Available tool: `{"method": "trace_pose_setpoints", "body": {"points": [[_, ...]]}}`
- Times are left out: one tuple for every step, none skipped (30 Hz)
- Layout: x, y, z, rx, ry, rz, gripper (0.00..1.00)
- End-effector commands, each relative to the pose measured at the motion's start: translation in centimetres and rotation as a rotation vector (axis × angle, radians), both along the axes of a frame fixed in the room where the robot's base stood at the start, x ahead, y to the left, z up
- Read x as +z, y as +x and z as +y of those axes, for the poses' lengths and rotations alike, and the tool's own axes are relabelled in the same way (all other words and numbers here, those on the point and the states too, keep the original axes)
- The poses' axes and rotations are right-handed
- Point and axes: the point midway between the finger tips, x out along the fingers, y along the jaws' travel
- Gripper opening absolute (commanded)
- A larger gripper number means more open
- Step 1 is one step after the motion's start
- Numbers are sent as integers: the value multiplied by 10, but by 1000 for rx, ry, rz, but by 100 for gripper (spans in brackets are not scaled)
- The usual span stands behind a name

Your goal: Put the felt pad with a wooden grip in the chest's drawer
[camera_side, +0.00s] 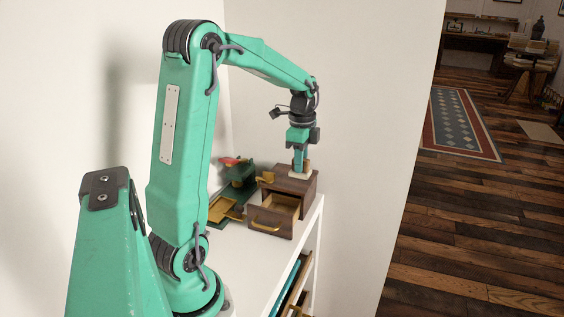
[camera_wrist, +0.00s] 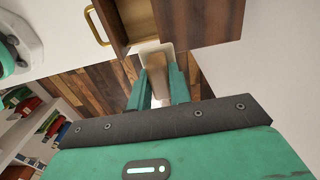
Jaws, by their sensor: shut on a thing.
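The small brown wooden chest (camera_side: 309,192) stands on the white shelf top. Its drawer (camera_side: 272,215) is pulled open, with a yellow handle at its front; the drawer also shows in the wrist view (camera_wrist: 138,20). My gripper (camera_side: 299,170) points down at the chest's top, toward its right side. It is shut on the pale felt pad with a wooden grip (camera_wrist: 158,50), which also shows below the fingers in the side view (camera_side: 301,175). In the wrist view the pad overlaps the edge of the chest and drawer. I cannot tell whether it touches the chest.
A dark green object with a red top (camera_side: 238,174) and a green and yellow tray (camera_side: 221,209) stand left of the chest. The shelf top (camera_side: 251,256) in front is clear. Its right edge runs close to the chest, with the plank floor (camera_side: 470,240) beyond.

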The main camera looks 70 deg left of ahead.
Motion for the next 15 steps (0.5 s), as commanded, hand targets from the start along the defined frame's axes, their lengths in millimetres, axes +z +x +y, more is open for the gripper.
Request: {"method": "trace_pose_setpoints", "body": {"points": [[-7,-12,3,4,-1,3,0],[-11,-18,4,4,-1,3,0],[-16,-25,6,4,-1,1,0],[-20,-31,7,4,-1,1,0],[-24,-36,7,4,-1,1,0],[-28,-43,8,3,-1,1,0],[-31,-48,8,3,-1,1,0],[-34,-52,9,3,-1,1,0],[-37,-57,9,2,-1,1,0],[-39,-60,9,1,-1,1,0],[-41,-63,9,1,0,0,0],[-43,-66,9,1,0,0,0],[-44,-68,9,1,-1,1,0],[-45,-69,9,1,-1,1,0],[-46,-71,9,0,0,0,0]]}}
